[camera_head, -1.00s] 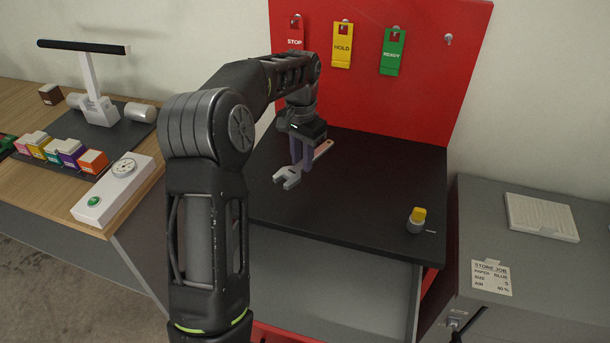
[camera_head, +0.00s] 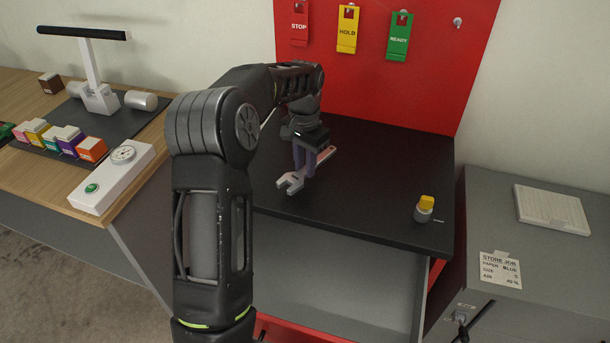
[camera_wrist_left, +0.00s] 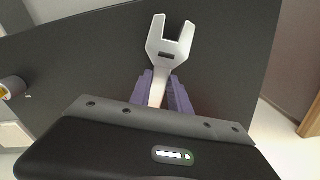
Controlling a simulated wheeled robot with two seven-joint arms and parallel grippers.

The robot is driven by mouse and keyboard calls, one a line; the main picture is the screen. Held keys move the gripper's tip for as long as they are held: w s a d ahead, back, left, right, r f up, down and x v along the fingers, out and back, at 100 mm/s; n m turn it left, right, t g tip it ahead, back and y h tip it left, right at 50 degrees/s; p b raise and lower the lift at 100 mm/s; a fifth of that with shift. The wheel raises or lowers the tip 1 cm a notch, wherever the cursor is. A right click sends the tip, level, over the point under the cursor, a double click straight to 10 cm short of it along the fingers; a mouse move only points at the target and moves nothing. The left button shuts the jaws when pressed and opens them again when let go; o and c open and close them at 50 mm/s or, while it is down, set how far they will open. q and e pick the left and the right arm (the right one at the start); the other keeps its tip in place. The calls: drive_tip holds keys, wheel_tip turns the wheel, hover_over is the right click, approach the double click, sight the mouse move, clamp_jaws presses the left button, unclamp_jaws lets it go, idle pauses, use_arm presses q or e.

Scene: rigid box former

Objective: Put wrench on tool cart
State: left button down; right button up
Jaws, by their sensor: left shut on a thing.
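The wrench (camera_head: 291,183) is silver-grey with an open-ended jaw and a reddish handle part behind. My left gripper (camera_head: 304,172) is shut on its handle, over the black top of the tool cart (camera_head: 385,165). In the left wrist view the wrench (camera_wrist_left: 168,48) sticks out between the purple fingers of the gripper (camera_wrist_left: 160,95), its open jaw pointing away over the black surface. I cannot tell whether the wrench touches the cart top or hangs just above it. My right gripper is not in view.
A red panel (camera_head: 385,80) with STOP, HOLD and READY tags stands behind the cart. A grey cabinet (camera_head: 475,235) is on the right, a wooden bench (camera_head: 20,95) on the left. The cart top's right half is mostly clear.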

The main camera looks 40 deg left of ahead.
use_arm(q)
wheel_tip(320, 180, down, 4)
drive_tip(key=shift+r+b, duration=0.25)
drive_tip(key=shift+b, duration=0.8)
drive_tip(key=shift+r, duration=0.1)
drive_tip(key=c, duration=1.2)
unclamp_jaws()
drive_tip(key=shift+c, duration=0.2)
wheel_tip(320, 180, up, 9)
drive_tip(key=p, duration=0.7)
drive_tip(key=shift+r, duration=1.5)
